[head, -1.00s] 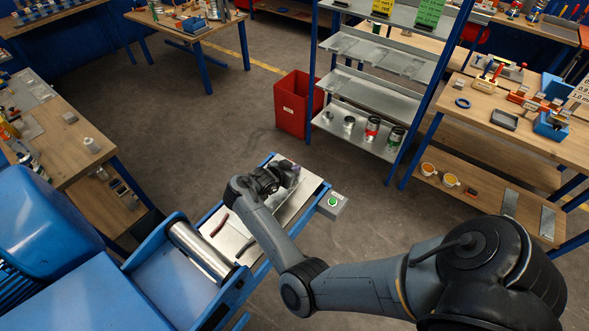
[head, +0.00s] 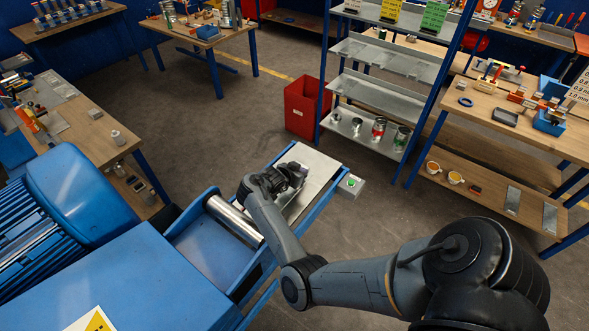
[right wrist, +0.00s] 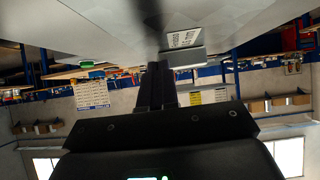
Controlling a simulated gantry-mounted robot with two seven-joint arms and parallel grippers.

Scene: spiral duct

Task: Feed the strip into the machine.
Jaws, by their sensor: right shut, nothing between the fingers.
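The blue machine (head: 150,275) fills the lower left of the head view, with a shiny roller (head: 236,221) at its entry. A pale metal strip (head: 318,164) lies on the blue-edged feed table (head: 331,187) beyond the roller. My right gripper (head: 297,178) is over the strip, shut and empty; I cannot tell whether it touches. The right arm hides part of the table and strip. In the right wrist view, the dark shut fingers (right wrist: 156,85) reach toward a pale grey metal surface (right wrist: 90,22) across the top. My left gripper is not in view.
A green-button box (head: 350,186) stands at the table's right edge. A red bin (head: 303,108) and a metal shelf rack (head: 375,95) with cans stand behind. Workbenches (head: 95,135) stand left and right. The floor between is free.

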